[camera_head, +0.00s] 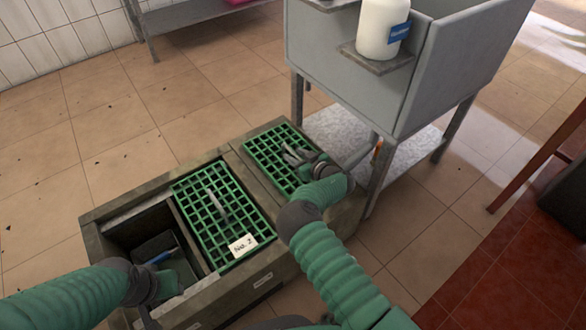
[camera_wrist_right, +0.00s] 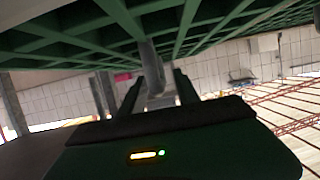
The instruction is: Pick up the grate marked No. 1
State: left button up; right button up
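A green grate with a grey handle (camera_head: 218,207) covers the middle opening of the trough; its white tag (camera_head: 242,245) seems to read No. 2. A second green grate (camera_head: 262,150) lies over the right opening; I see no tag on it, and my right arm covers its near part. My right gripper (camera_head: 297,158) is over this grate at its handle. In the right wrist view the grey handle (camera_wrist_right: 152,65) stands between my two fingers, which look apart. My left gripper (camera_head: 165,283) is at the open left compartment; its fingers do not show clearly.
The trough's rim (camera_head: 118,205) surrounds the openings. The left compartment holds a dark object with a blue part (camera_head: 158,257). A grey sink (camera_head: 340,70) on legs stands close behind the right grate, with a white bottle (camera_head: 382,28) on its ledge.

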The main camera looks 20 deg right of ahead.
jog(key=shift+r, duration=0.15)
grip_shut()
dwell(1.1)
jog(key=shift+r, duration=0.1)
